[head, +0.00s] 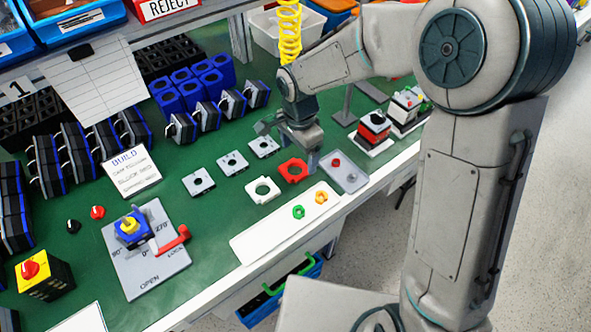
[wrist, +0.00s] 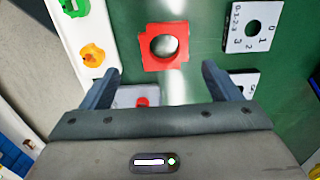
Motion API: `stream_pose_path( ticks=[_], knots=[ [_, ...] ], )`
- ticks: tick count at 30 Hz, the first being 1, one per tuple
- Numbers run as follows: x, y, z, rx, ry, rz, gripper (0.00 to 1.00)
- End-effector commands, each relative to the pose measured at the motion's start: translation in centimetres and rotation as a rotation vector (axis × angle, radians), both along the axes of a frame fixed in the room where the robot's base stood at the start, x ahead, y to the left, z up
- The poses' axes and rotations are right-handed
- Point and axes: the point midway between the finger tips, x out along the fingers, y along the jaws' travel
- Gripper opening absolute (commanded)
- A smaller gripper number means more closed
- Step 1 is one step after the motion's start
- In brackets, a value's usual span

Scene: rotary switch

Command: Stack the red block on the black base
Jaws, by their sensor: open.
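The red block (head: 284,172) is a flat square piece with a round hole, lying on the green bench top. It also shows in the wrist view (wrist: 148,50), just beyond my fingertips. My gripper (head: 310,158) points down over the bench beside the red block. In the wrist view my gripper (wrist: 161,80) has its two fingers spread wide, with nothing held between them. I cannot tell which dark piece is the black base. Black blocks stand in a rack (head: 20,122) at the far left, and a red-and-black stack (head: 374,128) stands on a white plate to the right.
A white square piece (head: 252,194) and several grey dial plates (head: 233,163) lie close by. A white strip (head: 262,238) holds green and yellow rings. A switch fixture (head: 172,262) stands at left.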

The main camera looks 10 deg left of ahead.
Motion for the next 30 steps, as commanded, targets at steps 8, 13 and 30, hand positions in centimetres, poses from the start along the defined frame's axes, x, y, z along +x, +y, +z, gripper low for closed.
stream_pose_path(
  ticks=[8, 13, 30],
  knots=[
    [0.0, 0.4, -2.4, 0.000, 0.004, 0.002, 0.84],
    [0.2, 0.7, -4.7, -0.001, 0.003, 0.002, 0.84],
    [0.2, 0.7, -5.6, 0.000, 0.000, 0.000, 0.35]
  ],
)
